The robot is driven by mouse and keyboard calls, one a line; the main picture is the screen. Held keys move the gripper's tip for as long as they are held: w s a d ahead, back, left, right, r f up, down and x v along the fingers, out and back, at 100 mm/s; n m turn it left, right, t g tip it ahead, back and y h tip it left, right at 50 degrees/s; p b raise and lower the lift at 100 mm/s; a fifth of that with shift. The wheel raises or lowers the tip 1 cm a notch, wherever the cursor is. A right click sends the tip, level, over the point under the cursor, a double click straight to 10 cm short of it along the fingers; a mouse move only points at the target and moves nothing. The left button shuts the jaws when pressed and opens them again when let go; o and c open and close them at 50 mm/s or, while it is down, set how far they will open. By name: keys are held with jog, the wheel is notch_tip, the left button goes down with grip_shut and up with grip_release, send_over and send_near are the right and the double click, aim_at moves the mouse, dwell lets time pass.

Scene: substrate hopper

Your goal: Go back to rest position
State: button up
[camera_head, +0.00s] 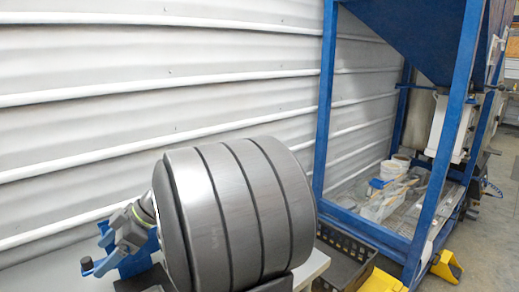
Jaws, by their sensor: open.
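My gripper (108,248) shows at the lower left, grey with a yellow-green ring at its wrist. It points down and to the left, and its jaws are open. A blue part (136,262) with a small dark-blue knob shows just below and behind it; I cannot tell whether they touch. I see nothing held between the jaws. The rest of my arm is mostly hidden behind a large dark-grey grooved cylinder (232,205).
A blue-framed hopper (405,35) stands at the right, with a white tub (394,168) and clutter low inside its frame. A black crate (345,262) and yellow pieces (447,264) are at the lower right. A white corrugated wall (150,60) runs behind.

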jog(key=w+r+m+t, duration=0.3)
jog(key=w+m+t, duration=0.4)
jog(key=m+t, duration=0.2)
jog(key=shift+w+a+m+y, duration=0.3)
jog(key=shift+a+m, duration=0.05)
jog(key=shift+m, duration=0.55)
jog(key=shift+o, duration=0.2)
